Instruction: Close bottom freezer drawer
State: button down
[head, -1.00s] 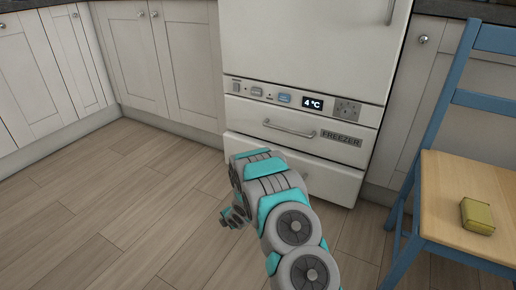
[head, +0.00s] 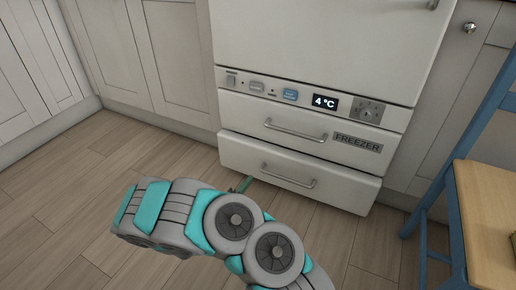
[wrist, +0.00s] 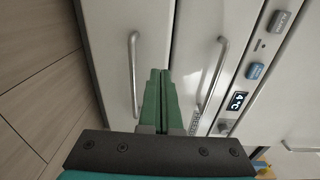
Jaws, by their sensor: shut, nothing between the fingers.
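The bottom freezer drawer (head: 340,192) is a white front with a grey bar handle (head: 288,178). It appears to stand slightly proud of the upper drawer marked FREEZER (head: 310,134). My gripper (head: 243,184) is mostly hidden behind my arm in the head view; only a green tip shows, near the left end of the bottom handle. In the wrist view, my green fingers (wrist: 158,100) are shut together and empty. They point at the fronts between the bottom drawer's handle (wrist: 133,72) and the upper drawer's handle (wrist: 214,75). Contact cannot be told.
A control panel (head: 300,97) with a 4 °C display is above the drawers. A blue chair (head: 490,215) with a wooden seat stands close on the right. White cabinets (head: 150,60) line the left. The wooden floor (head: 70,190) is clear at the left.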

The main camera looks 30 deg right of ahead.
jog(key=w+t, duration=0.1)
jog(key=b, duration=0.3)
send_near(265, 151)
jog(key=shift+n, duration=0.4)
jog(key=x, duration=0.6)
jog(key=shift+w+d+f, duration=0.1)
jog(key=shift+w+d, duration=0.15)
jog(key=shift+w, duration=0.05)
jog(key=shift+d, duration=0.1)
